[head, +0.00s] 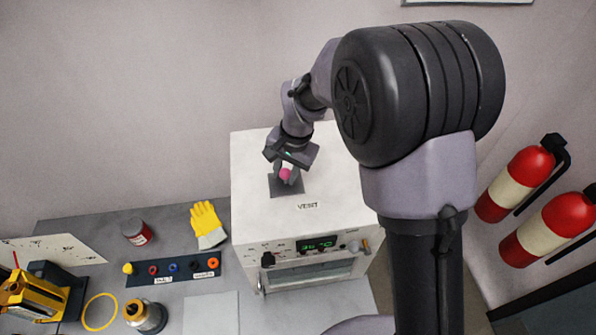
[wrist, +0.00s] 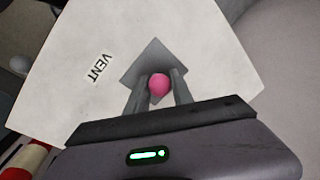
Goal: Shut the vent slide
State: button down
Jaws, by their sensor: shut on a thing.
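The vent slide is a grey plate (head: 287,187) with a pink knob (head: 286,174), on top of the white oven-like box (head: 262,212) beside the label "VENT". My gripper (head: 287,176) reaches down from above and is shut on the pink knob. In the wrist view the pink knob (wrist: 159,85) sits between the two fingers, with the grey plate (wrist: 157,58) around and beyond it. The fingers hide part of the plate, and I cannot tell whether any opening lies under it.
The box front has a green display (head: 317,244) and knobs. On the bench to the left are a yellow glove (head: 206,221), a dark strip with several coloured rings (head: 175,268), and a red jar (head: 136,231). Red extinguishers (head: 515,182) hang at the right.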

aim_at(296, 187)
jog(key=shift+a, duration=0.1)
jog(key=c, duration=1.5)
grip_release()
jog(key=o, duration=0.4)
jog(key=shift+a, duration=0.2)
jog(key=shift+r, duration=0.1)
jog(key=s+d+r+p, duration=0.1)
jog(key=d+r, duration=0.2)
jog(key=r, duration=1.4)
jog(key=shift+s+d, duration=0.15)
jog(key=shift+s, duration=0.05)
